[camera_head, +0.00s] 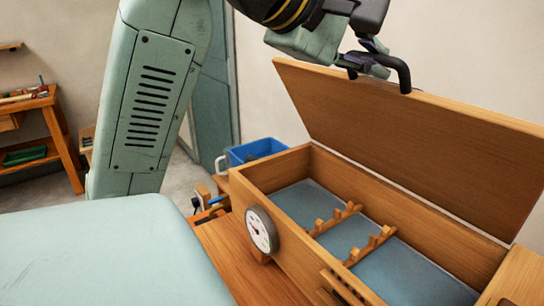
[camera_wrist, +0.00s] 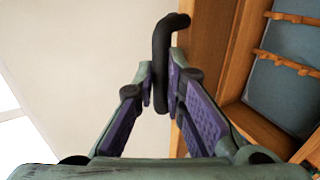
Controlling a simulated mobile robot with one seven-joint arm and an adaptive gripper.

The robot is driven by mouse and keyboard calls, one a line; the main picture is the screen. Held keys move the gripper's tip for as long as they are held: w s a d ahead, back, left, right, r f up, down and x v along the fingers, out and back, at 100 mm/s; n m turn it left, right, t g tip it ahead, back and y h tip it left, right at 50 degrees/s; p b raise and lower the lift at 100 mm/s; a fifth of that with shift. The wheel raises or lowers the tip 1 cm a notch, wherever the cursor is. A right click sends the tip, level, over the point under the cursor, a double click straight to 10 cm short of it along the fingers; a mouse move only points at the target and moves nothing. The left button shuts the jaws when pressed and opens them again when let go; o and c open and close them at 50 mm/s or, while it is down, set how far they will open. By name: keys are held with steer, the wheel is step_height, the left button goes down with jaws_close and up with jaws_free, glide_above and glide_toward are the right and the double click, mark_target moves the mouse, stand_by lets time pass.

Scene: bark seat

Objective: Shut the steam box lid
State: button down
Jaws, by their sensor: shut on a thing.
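My gripper (camera_head: 362,64) is shut on this handle. In the wrist view the handle (camera_wrist: 160,50) is between my purple-padded fingertips (camera_wrist: 162,86). The lid (camera_wrist: 208,50) and part of the box inside also show there.
Two notched wooden racks (camera_head: 372,246) cross the inside of the box, with nothing on them. A blue bin (camera_head: 255,151) stands behind the box's left end. A workbench (camera_head: 35,105) is at far left.

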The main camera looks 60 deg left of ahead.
steer(key=s+f+b, duration=0.5)
steer(key=f, duration=0.3)
steer(key=s+f+b, duration=0.4)
steer(key=f+b, duration=0.2)
steer(key=f, duration=0.1)
steer(key=s+f+b, duration=0.5)
steer(key=f, duration=0.3)
steer(key=shift+s+d+f+b, duration=0.3)
steer(key=shift+d+f+b, duration=0.05)
steer(key=shift+d+b, duration=0.05)
stand_by(0.4)
steer(key=c, duration=1.7)
jaws_free()
